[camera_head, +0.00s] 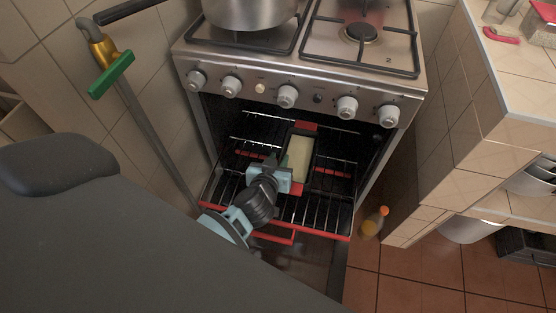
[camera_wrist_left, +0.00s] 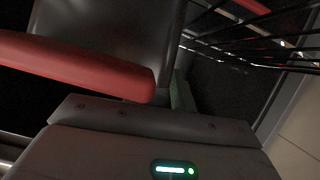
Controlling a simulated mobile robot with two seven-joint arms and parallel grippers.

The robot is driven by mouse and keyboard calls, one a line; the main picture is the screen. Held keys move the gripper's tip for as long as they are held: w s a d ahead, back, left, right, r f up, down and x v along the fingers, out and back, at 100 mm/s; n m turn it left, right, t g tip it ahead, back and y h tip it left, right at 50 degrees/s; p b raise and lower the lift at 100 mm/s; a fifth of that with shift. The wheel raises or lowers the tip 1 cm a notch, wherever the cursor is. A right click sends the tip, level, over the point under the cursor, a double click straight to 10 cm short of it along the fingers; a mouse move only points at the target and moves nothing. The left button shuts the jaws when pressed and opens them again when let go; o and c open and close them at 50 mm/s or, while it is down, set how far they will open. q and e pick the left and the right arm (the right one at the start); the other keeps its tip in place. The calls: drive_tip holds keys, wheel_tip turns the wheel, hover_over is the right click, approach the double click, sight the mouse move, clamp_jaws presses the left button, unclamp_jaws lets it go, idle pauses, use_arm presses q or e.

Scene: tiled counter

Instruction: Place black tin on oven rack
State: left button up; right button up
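The black tin (camera_head: 313,162), with red end handles and a pale filling, is inside the open oven, over the rack. I cannot tell whether it rests fully on the wires. The oven rack (camera_head: 325,207) has dark wires and red edge strips. My left gripper (camera_head: 284,167) is at the tin's front left side, by its near red handle. In the left wrist view, a red handle (camera_wrist_left: 80,65) and a dark tin wall (camera_wrist_left: 110,38) are close to the gripper body. The fingertips are mostly hidden, so their grip is unclear. My right gripper is in neither view.
The stove (camera_head: 300,75) stands above, with knobs and a pot (camera_head: 250,12) on its left burner. A green-handled pipe (camera_head: 112,75) runs along the left wall. A bottle (camera_head: 374,222) stands right of the oven. A tiled counter (camera_head: 470,130) borders the right.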

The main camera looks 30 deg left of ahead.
use_arm(q)
drive_tip(key=p+v, duration=0.2)
drive_tip(key=v, duration=0.9)
drive_tip(key=shift+s+r+p, duration=0.25)
drive_tip(key=shift+s+p, duration=0.1)
drive_tip(key=shift+p, duration=0.05)
drive_tip(key=shift+d, duration=0.1)
